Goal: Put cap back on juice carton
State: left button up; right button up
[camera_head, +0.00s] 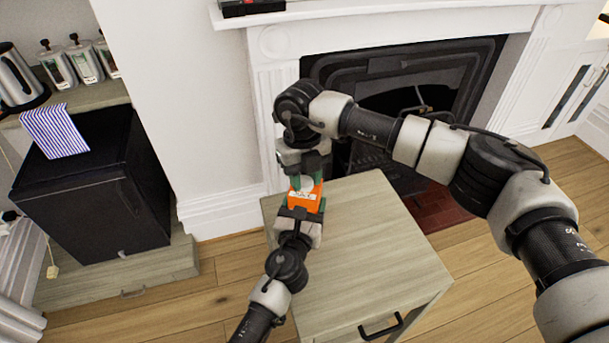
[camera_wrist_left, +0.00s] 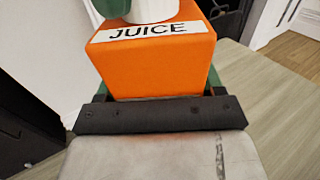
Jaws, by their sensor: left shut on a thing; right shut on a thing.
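The orange juice carton (camera_head: 306,200) stands upright over the wooden cabinet top. It fills the middle of the left wrist view (camera_wrist_left: 155,68), with a JUICE label. My left gripper (camera_head: 301,208) is shut on the carton, with green fingertips at its sides. My right gripper (camera_head: 305,179) points down from above and is shut on the white cap (camera_wrist_left: 152,9). The cap is at the carton's top, partly hidden by the right gripper's fingers. I cannot tell whether it is seated on the spout or just above it.
The wooden cabinet (camera_head: 365,240) has clear room around the carton. A white fireplace (camera_head: 270,85) stands behind it. A kettle (camera_head: 17,75) and several bottles stand on the shelf behind.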

jog(key=o, duration=1)
jog(key=r, duration=0.4)
jog(key=w+r, duration=0.1)
jog(key=r, duration=0.7)
jog(key=shift+w+a, duration=0.2)
jog(key=shift+a, duration=0.1)
pick_arm(q)
jog(key=o, duration=1.8)
jog(key=v, duration=1)
jog(key=shift+s, duration=0.4)
pick_arm(e)
jog(key=shift+f, duration=0.15)
